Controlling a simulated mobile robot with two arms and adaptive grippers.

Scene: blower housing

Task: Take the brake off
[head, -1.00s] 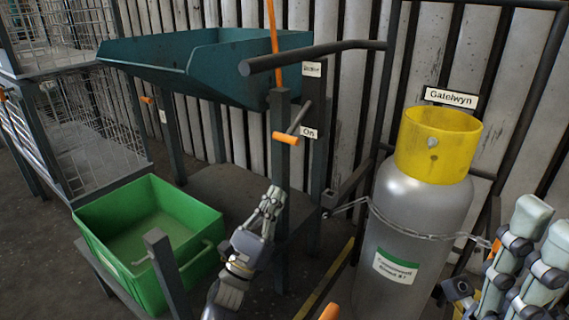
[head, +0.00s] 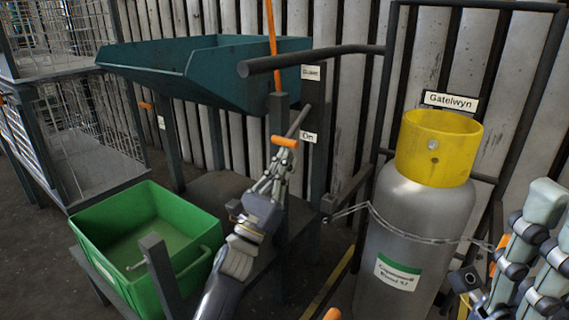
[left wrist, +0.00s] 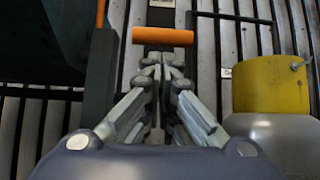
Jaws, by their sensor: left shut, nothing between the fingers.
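The brake lever is a grey bar with an orange grip (head: 284,142), mounted by a dark post. The grip sits at the lower label, "On" (head: 308,137); a second label (head: 311,72) above is too blurred to read surely. My left gripper (head: 285,158) is shut and empty, its fingertips just below the grip. In the left wrist view the orange grip (left wrist: 163,36) lies crosswise just beyond the closed fingertips (left wrist: 160,68). I cannot tell whether they touch.
A teal hopper (head: 190,65) stands behind on the left, a green bin (head: 150,235) below it. A chained gas cylinder (head: 415,235) with a yellow collar (head: 438,148) stands right. A dark horizontal bar (head: 310,60) crosses above the lever.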

